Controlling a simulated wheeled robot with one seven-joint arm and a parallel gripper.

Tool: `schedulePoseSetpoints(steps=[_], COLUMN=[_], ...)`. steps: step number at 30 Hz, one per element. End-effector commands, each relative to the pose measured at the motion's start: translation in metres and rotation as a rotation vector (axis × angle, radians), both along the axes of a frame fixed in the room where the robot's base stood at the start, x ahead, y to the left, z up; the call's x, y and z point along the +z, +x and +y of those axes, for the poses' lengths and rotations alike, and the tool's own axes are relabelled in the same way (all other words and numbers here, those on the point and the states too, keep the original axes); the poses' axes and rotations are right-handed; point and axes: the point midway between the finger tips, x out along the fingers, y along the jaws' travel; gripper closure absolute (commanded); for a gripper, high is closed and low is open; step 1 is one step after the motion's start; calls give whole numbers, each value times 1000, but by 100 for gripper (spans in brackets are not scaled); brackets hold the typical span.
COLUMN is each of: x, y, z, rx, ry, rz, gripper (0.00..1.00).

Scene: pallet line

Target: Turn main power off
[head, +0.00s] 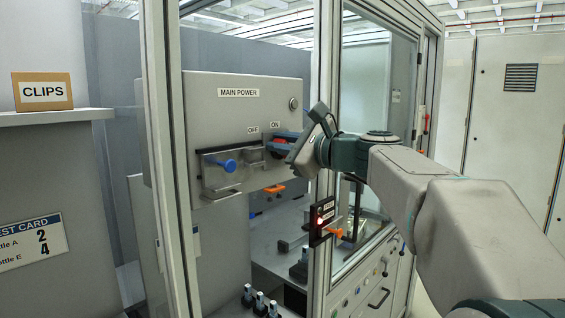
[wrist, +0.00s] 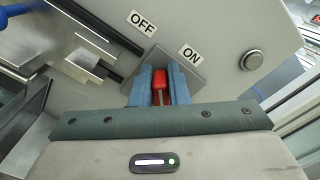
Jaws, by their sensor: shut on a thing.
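The main power box (head: 218,120) is a grey cabinet labelled MAIN POWER, with OFF on the left and ON on the right. Its red handle (wrist: 160,78) stands below the ON label (wrist: 189,53), right of the OFF label (wrist: 142,24). My gripper (wrist: 159,85) has its blue fingers shut on the red handle, one finger on each side. In the head view the red handle (head: 281,143) is partly hidden by my gripper (head: 285,140). A metal bracket with a blue knob (head: 227,165) sits left of the handle, apart from my fingers.
A round button (head: 293,103) is at the box's upper right. An orange handle (head: 273,188) is below the box. The enclosure's upright post (head: 325,130) stands close beside my wrist. A red-lit latch unit (head: 321,219) is on the frame. A CLIPS box (head: 42,92) sits on the left shelf.

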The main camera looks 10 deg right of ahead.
Motion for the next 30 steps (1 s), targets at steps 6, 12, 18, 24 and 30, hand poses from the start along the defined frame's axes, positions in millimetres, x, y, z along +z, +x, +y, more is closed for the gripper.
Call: schedulePoseSetpoints(steps=[6, 12, 18, 24, 30], x=[-21, -25, -27, -28, -27], y=[1, 0, -1, -1, -1], z=[1, 2, 3, 3, 3], rx=[-3, -4, -3, -5, -7], ry=[-172, -324, -464, -573, -644], rz=[-105, -215, -316, -396, -448], gripper=[100, 100, 100, 100, 100])
